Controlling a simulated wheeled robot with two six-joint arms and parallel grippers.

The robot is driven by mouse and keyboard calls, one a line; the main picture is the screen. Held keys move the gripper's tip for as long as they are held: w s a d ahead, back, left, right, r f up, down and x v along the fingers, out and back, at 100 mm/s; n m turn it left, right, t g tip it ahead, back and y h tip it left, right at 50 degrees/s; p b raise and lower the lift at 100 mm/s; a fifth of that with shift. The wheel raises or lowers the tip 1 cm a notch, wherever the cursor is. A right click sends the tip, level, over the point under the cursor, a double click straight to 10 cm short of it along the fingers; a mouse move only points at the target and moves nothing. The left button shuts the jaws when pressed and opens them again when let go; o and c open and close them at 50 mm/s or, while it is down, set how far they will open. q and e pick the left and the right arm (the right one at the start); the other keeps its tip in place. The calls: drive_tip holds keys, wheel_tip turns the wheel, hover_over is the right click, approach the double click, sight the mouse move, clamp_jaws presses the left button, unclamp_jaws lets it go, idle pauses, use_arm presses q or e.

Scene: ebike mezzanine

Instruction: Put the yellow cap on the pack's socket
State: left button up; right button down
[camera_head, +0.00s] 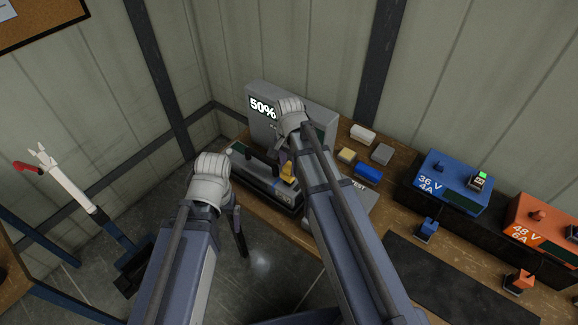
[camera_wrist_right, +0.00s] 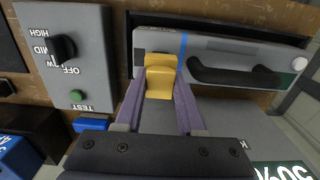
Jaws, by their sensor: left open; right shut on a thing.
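The yellow cap (camera_head: 288,172) is between my right gripper's fingers, over the near right end of the grey battery pack (camera_head: 262,187). In the right wrist view the cap (camera_wrist_right: 160,78) sits upright between the two purple fingertips of my right gripper (camera_wrist_right: 160,92), which is shut on it. Behind it are the pack (camera_wrist_right: 205,48) with its blue stripe and dark handle. The socket is hidden by the cap, and I cannot tell whether the cap touches it. My left gripper (camera_head: 240,236) is open and empty, hanging off the bench's front edge, left of the pack.
A grey tester with a 50% display (camera_head: 262,108) stands behind the pack. Several small blocks, including a blue one (camera_head: 368,174), lie to the right. A blue charger (camera_head: 450,180) and an orange charger (camera_head: 540,222) stand farther right.

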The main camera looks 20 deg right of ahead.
drive_tip(key=shift+f+b, duration=1.3)
drive_tip(key=shift+f, duration=0.15)
drive_tip(key=shift+f, duration=0.15)
drive_tip(key=shift+c, duration=2.2)
unclamp_jaws()
wheel_tip(320, 180, up, 8)
drive_tip(key=p, duration=0.7)
drive_tip(key=shift+p, duration=0.3)
wheel_tip(320, 180, up, 6)
drive_tip(key=p, duration=0.6)
